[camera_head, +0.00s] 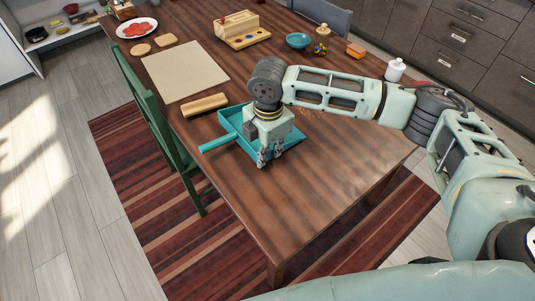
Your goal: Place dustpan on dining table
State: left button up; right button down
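The teal dustpan (231,118) lies on the brown wooden dining table (318,198), near its left edge. Its handle (218,143) points left toward that edge. My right gripper (270,156) comes in from the right and points down over the pan. It hides the middle of the pan. The fingertips are close together at the pan's near side. I cannot tell whether they touch it or are fully shut. The handle is clear of the fingers. My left gripper is not in view.
A rolling pin or wooden block (205,105) lies just behind the dustpan. A green chair (160,125) stands at the left edge. The table's near end is clear.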

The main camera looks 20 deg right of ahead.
jog(key=shift+f, duration=0.65)
jog(key=c, duration=2)
grip_release()
notch_tip(320, 180, up, 12)
jog(key=shift+s+r, duration=0.1)
